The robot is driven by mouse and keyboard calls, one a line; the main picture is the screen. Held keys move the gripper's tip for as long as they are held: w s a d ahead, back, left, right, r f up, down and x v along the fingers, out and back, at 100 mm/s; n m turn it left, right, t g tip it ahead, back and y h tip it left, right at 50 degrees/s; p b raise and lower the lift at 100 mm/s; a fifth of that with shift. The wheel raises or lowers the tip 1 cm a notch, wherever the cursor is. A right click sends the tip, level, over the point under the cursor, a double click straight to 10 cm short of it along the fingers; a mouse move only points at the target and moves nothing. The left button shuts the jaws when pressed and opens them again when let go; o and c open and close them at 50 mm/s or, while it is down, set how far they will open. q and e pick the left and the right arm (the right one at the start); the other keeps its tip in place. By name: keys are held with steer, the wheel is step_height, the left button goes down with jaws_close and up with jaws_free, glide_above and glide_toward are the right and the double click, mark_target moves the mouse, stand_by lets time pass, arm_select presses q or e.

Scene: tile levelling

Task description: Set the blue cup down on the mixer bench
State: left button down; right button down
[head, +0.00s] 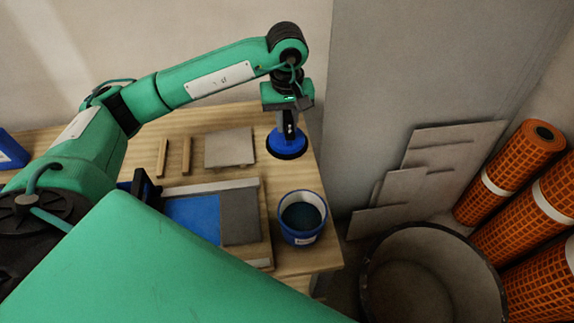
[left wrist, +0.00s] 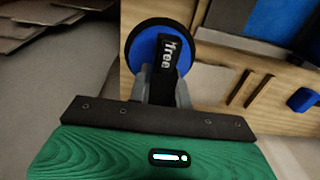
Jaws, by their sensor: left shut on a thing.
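The blue cup (head: 287,147) is a round blue suction cup with a black underside rim and a black handle. My left gripper (head: 289,124) is shut on its handle, with the disc hanging below the fingers. In the left wrist view the cup (left wrist: 140,58) shows as a blue and black disc between the grey fingers (left wrist: 165,82), with white lettering on the handle. The cup is over the back right part of the wooden bench (head: 185,126); I cannot tell whether it touches the top. My right gripper is not in view.
A grey tile (head: 229,147) and two wooden strips (head: 162,158) lie left of the cup. A blue bucket (head: 302,226) stands at the bench's right edge. A large tub (head: 430,285), leaning tiles (head: 400,188) and orange rolls (head: 510,172) stand to the right.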

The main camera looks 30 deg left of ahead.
mark_target(282, 145)
arm_select(q)
step_height(282, 145, down, 15)
steer(key=shift+f, duration=0.15)
steer(key=shift+f, duration=0.15)
stand_by(0.4)
steer(key=c, duration=1.3)
jaws_free()
step_height(282, 145, up, 12)
steer(key=shift+r, duration=0.15)
